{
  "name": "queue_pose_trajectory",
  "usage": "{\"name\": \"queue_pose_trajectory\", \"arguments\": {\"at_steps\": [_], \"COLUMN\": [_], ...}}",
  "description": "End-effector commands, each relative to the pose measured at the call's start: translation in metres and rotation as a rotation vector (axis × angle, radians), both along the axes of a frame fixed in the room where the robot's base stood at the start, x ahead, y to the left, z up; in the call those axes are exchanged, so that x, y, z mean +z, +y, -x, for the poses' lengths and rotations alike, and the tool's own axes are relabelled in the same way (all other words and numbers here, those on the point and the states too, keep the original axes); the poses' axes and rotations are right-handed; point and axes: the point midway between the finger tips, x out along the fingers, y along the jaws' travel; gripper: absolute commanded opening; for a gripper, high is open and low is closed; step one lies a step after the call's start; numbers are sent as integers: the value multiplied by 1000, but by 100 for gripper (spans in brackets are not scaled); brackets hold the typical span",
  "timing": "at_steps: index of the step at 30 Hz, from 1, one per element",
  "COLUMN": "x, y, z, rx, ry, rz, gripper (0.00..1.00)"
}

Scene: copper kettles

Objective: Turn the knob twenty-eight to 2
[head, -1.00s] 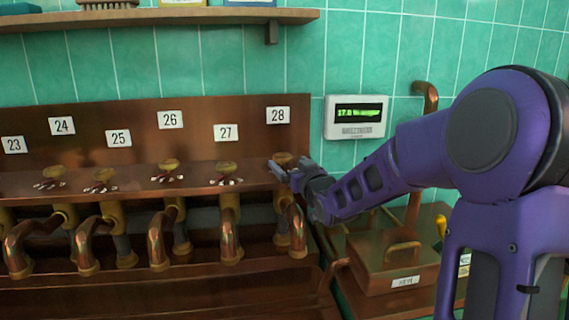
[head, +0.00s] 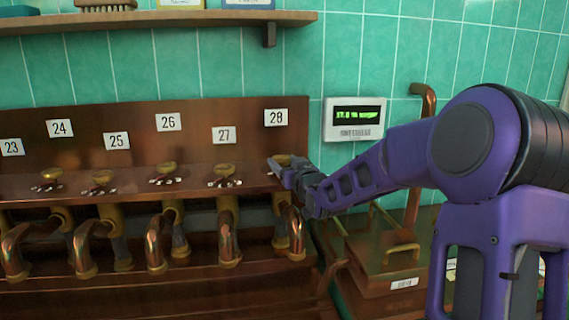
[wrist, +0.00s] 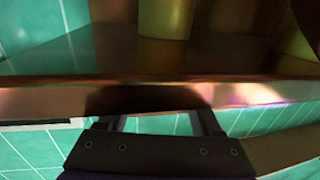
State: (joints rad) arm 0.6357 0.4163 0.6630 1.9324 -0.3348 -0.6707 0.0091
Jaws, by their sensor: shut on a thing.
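The knob under the label 28 (head: 276,117) is a small brass knob (head: 284,158) on the copper ledge. My gripper (head: 279,168) reaches it from the right and is shut on it, covering most of the knob and its dial marks. The knob's setting cannot be read. In the wrist view my gripper (wrist: 165,118) is seen at the bottom, pointing at the copper ledge edge (wrist: 150,92); its fingertips and the knob are hidden there.
Knobs 27 (head: 225,171), 26 (head: 166,170) and others stand in a row to the left. Curved copper spouts (head: 228,235) hang below. A display box (head: 355,120) is on the tiled wall. A lidded copper box (head: 385,270) stands below my arm. A shelf (head: 160,18) runs above.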

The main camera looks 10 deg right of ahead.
Motion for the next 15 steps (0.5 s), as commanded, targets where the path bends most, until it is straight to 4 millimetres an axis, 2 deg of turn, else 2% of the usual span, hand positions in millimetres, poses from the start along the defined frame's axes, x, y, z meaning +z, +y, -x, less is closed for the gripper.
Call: {"name": "queue_pose_trajectory", "arguments": {"at_steps": [1, 2, 3, 15], "x": [0, 0, 0, 4], "y": [0, 0, 0, -4], "z": [0, 0, 0, -1], "rx": [0, 0, 0, 72], "ry": [0, 0, 0, 1], "rz": [0, 0, 0, -1], "gripper": [17, 12, 11, 11]}}
